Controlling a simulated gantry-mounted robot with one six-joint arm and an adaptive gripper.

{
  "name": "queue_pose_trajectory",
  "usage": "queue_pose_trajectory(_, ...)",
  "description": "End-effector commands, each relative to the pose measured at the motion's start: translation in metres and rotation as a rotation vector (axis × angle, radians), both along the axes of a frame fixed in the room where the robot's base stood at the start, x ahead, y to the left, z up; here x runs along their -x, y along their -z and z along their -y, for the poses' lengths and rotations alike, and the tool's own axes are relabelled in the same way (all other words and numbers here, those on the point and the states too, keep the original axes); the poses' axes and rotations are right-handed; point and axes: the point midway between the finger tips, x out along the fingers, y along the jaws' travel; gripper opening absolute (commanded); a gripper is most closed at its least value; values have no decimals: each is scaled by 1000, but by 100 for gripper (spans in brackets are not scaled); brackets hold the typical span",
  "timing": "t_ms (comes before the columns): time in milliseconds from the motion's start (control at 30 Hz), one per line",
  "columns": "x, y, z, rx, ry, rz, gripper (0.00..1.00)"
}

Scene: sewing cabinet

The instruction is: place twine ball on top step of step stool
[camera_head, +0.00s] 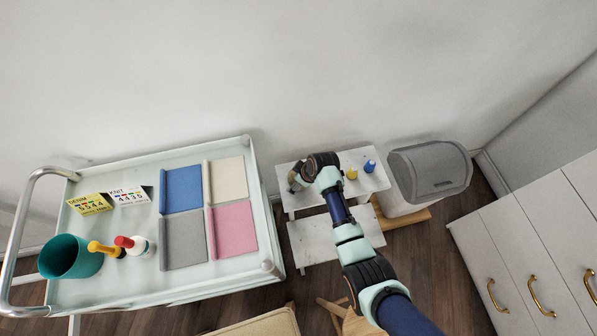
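The white step stool stands against the wall, right of the cart. Its top step (308,200) is partly covered by my arm, and its lower step (308,242) shows below. My gripper (296,180) is at the left part of the top step, at the end of my dark blue and mint arm. The gripper is small and dark here; whether its fingers are open or shut, or hold something, cannot be made out. A yellow spool (352,173) and a blue spool (370,166) stand on the right of the top step. I cannot make out a twine ball.
A white cart (120,284) at left carries fabric pieces, a teal cup (68,260), bottles and two cards. A grey-lidded bin (432,172) stands right of the stool. A white drawer cabinet (520,240) is at far right. Wooden furniture (255,325) is at the bottom.

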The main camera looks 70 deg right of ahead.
Motion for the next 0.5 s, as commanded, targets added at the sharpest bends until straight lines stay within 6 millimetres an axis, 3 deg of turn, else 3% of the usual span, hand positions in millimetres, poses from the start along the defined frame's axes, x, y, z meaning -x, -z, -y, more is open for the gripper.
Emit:
queue_pose_trajectory(233, 2, -10, -1, 0, 0, 0, 99)
queue_pose_trajectory(500, 25, -73, -9, 1, 1, 1, 99)
